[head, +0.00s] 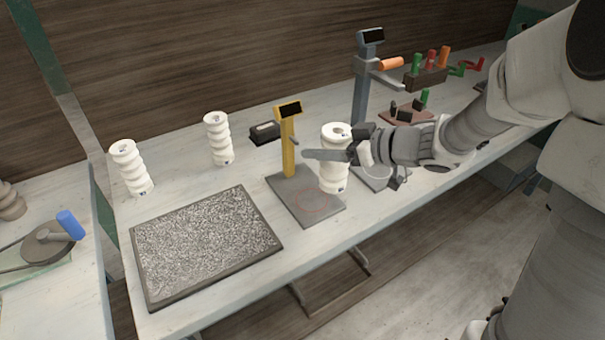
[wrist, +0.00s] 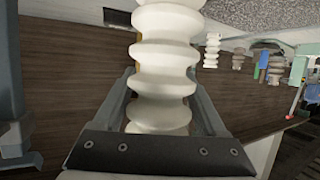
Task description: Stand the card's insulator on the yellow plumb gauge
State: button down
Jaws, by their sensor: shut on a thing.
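My gripper (head: 342,153) is shut on a white ribbed insulator (head: 333,172) and holds it upright. The yellow plumb gauge (head: 288,150) has a dark display on top and a grey base plate (head: 288,190) with a red ring. The held insulator is right of the yellow post, its lower end in front of the plate's right edge, behind and right of the ring. I cannot tell whether it touches anything. A card is not clearly readable.
Two more white insulators (head: 129,168) (head: 218,138) stand at the left. A speckled dark tray (head: 205,240) lies front left. A small black box (head: 265,133) is behind the yellow gauge. A blue-grey gauge (head: 361,95) and a rack (head: 425,78) of coloured handles are at right.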

jog(key=shift+w+a+f+b, duration=0.35)
jog(key=shift+a+f+b, duration=0.3)
jog(key=shift+f, duration=0.5)
jog(key=shift+w+a+f+b, duration=0.3)
jog(key=shift+a+f+b, duration=0.15)
jog(key=shift+a+f, duration=0.55)
jog(key=shift+w+a+f+b, duration=0.35)
jog(key=shift+a+f+b, duration=0.25)
jog(key=shift+f, duration=0.7)
jog(key=shift+f, duration=0.15)
grip_release()
